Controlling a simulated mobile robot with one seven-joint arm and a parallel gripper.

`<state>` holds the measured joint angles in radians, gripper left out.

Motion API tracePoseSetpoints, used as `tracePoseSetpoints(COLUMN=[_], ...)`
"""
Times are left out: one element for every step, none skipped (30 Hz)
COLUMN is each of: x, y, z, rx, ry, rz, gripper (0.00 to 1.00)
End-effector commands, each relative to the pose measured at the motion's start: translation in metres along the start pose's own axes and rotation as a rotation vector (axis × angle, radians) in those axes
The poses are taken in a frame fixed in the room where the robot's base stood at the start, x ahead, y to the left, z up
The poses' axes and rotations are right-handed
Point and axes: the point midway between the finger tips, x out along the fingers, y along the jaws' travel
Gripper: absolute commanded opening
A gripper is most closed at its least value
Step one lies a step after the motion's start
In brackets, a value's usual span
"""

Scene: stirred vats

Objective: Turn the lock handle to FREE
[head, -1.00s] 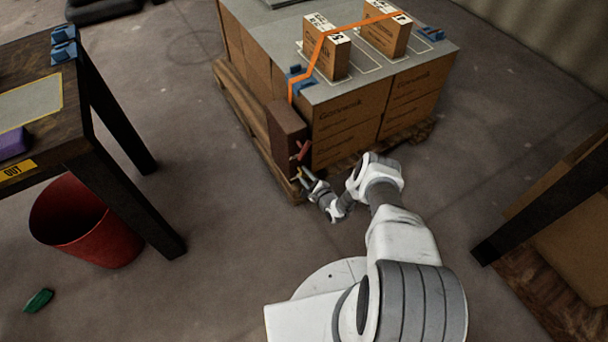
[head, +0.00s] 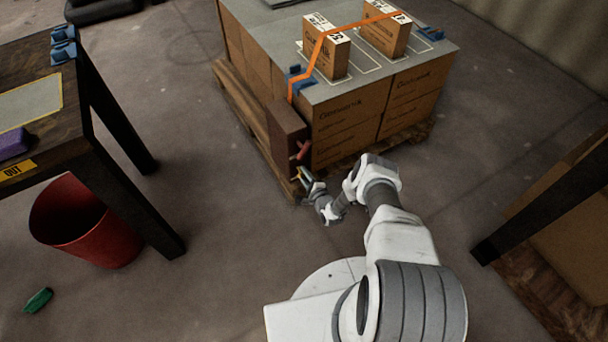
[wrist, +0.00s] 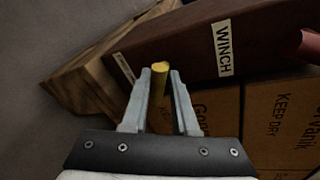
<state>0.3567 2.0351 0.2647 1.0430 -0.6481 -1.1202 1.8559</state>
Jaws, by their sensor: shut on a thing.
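The lock handle (wrist: 160,70) is a short yellow bar at the brown winch box, in the upper middle of the wrist view. In the head view the handle (head: 297,175) is a small yellow spot low on the box. My gripper (wrist: 165,82) is shut on the handle, one finger on each side. In the head view my gripper (head: 304,178) is at the foot of the box. A small pale label (wrist: 123,68) beside the handle is too small to read, so which position the handle is at cannot be told.
The winch box (head: 287,130) carries a WINCH label (wrist: 224,48) and a red handle (head: 302,150) just above my gripper. Stacked cartons (head: 345,130) on a wooden pallet (head: 240,110) stand behind. A table (head: 110,180) and red bin (head: 85,225) are left. Floor between is clear.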

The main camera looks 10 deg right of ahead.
Motion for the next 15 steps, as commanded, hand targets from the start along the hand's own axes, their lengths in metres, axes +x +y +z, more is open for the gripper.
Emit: tracePoseSetpoints(x=[0.0004, 0.0004, 0.0004, 0.0005, 0.0006, 0.0007, 0.0007, 0.0009, 0.001, 0.0009, 0.0011, 0.0011, 0.0013, 0.0013, 0.0015], y=[0.0006, 0.0006, 0.0007, 0.0008, 0.0011, 0.0011, 0.001, 0.0011, 0.0013, 0.0012, 0.0012, 0.0014, 0.0014, 0.0012, 0.0012], z=[0.0008, 0.0011, 0.0012, 0.0015, 0.0019, 0.0022, 0.0023, 0.0025, 0.0029, 0.0029, 0.0034, 0.0032, 0.0038, 0.0036, 0.0039], rx=[-0.039, -0.066, -0.102, -0.129, -0.155, -0.189, -0.212, -0.233, -0.259, -0.277, -0.293, -0.316, -0.331, -0.346, -0.363], ry=[0.008, 0.012, 0.02, 0.025, 0.029, 0.035, 0.039, 0.043, 0.047, 0.05, 0.054, 0.057, 0.059, 0.063, 0.066], rz=[-0.007, -0.013, -0.021, -0.025, -0.03, -0.037, -0.042, -0.045, -0.05, -0.054, -0.058, -0.061, -0.064, -0.068, -0.071], gripper=[0.0, 0.0, 0.0, 0.0, 0.0, 0.0, 0.0, 0.0, 0.0, 0.0, 0.0, 0.0, 0.0, 0.0, 0.0])
